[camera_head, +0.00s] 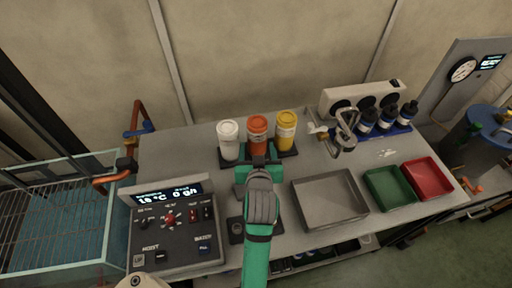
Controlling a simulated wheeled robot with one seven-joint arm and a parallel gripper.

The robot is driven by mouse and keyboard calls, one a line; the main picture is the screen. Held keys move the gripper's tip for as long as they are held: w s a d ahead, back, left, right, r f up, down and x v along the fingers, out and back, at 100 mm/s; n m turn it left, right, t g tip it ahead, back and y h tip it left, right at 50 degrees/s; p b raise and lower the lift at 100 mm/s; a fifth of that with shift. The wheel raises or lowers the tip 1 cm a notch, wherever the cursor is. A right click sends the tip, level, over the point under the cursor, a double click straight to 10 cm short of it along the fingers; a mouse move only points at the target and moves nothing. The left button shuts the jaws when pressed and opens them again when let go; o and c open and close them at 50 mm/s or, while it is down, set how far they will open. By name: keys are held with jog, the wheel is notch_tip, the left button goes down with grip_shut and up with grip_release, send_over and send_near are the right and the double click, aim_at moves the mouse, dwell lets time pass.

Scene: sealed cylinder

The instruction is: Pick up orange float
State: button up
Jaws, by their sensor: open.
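The orange float (257,128) appears as an upright orange cylinder with a pale label. It stands at the back of the grey bench, between a white cylinder (228,138) and a yellow cylinder (286,127). My gripper (258,161) is open, just in front of and below the orange float in the picture. My gripper and its wrist hide the lower part of the float. I cannot tell whether the fingers touch it.
The cylinders stand close together on dark bases. A grey tray (298,206), a green bin (371,197) and a red bin (447,190) lie to the right. A control box (171,254) is at the front left. Several dark bottles (388,118) stand at the back right.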

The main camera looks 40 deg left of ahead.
jog(key=shift+x, duration=4.35)
jog(key=c, duration=1.3)
jog(key=shift+r, duration=0.1)
grip_shut()
jog(key=shift+r, duration=0.1)
